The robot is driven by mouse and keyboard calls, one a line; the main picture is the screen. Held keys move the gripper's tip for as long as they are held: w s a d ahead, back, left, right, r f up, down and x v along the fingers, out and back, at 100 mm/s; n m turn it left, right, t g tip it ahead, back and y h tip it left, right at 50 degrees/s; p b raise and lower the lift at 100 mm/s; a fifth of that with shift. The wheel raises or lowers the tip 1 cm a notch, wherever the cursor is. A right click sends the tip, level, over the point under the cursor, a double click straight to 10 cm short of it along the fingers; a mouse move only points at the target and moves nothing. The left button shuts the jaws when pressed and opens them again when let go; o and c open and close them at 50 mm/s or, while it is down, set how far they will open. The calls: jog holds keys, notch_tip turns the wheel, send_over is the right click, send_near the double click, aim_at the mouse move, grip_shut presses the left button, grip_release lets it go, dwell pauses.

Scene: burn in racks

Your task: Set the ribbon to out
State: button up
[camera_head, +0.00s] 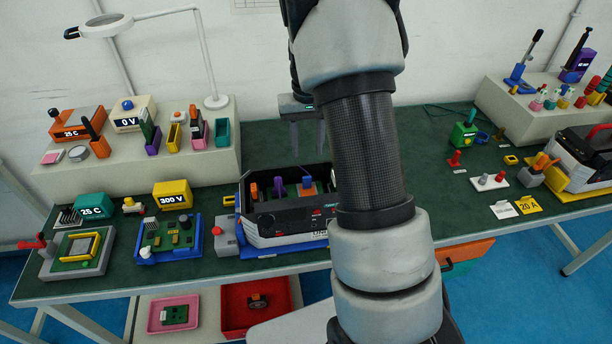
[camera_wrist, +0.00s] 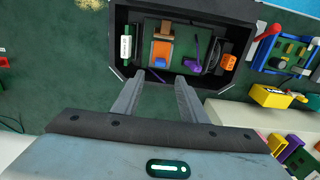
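An open-topped black and white unit (camera_head: 262,240) stands on the bench. The wrist view shows its dark wall (camera_wrist: 118,20) around a green board. On the board are an orange block with a greyish strip (camera_wrist: 161,48), a blue piece below it, a purple lever (camera_wrist: 192,54), a small orange block (camera_wrist: 228,62) and a green-white module (camera_wrist: 126,46). I cannot tell for certain which part is the ribbon. My gripper (camera_wrist: 160,88) is open and empty, its fingers pointing toward the unit's near wall. In the head view my gripper (camera_head: 308,140) hangs above and behind the unit.
A blue tray with a board (camera_head: 168,240) and a yellow 300 V box (camera_head: 173,194) stand left of the unit. A raised shelf (camera_head: 190,165) with tools and a lamp is at back left. Green bench top (camera_head: 265,155) is clear behind the unit.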

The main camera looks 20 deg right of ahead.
aim_at(307, 177)
notch_tip(307, 177, down, 12)
jog(key=shift+f, duration=0.1)
dwell(0.4)
grip_shut()
